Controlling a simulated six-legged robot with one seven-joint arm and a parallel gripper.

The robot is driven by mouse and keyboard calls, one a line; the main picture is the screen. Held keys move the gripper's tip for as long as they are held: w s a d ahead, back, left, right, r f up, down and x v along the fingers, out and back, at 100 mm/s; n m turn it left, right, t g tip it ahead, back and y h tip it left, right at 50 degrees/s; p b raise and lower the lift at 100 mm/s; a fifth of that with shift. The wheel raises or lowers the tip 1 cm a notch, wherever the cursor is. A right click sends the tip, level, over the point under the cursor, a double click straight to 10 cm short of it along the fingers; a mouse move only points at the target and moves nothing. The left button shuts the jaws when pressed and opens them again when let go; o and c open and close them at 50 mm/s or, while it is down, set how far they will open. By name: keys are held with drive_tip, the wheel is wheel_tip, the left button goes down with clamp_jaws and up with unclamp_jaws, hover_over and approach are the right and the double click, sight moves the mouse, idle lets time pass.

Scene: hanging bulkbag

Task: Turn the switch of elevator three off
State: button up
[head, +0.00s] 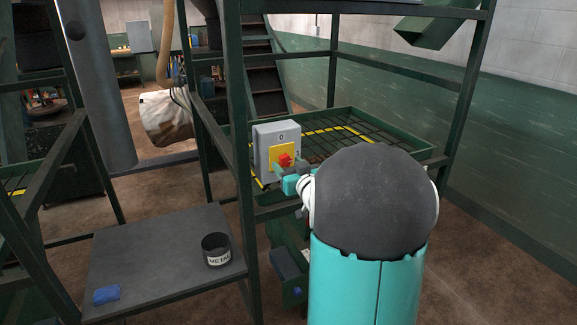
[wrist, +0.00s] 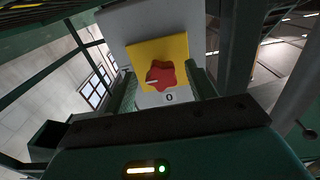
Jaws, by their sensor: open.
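The switch is a grey box (head: 265,150) on the green frame, with a yellow plate and a red rotary knob (head: 285,160). A "0" mark is above the knob in the head view. In the wrist view the red knob (wrist: 163,75) is star-shaped, the "0" is below it, and a white line on it points left, away from the "0". My gripper (head: 291,174) is in front of the box. In the wrist view my gripper (wrist: 165,88) is open, one finger on each side of the knob, with gaps visible. No elevator number is readable.
A green mesh tray (head: 395,145) is behind the switch, beside my arm. A dark table (head: 150,255) at lower left holds a black "METAL" can (head: 217,249) and a blue object (head: 106,295). A white bulk bag (head: 166,118) hangs behind. Green posts stand close left of the box.

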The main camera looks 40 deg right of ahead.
drive_tip(key=shift+w, duration=0.3)
drive_tip(key=c, duration=1)
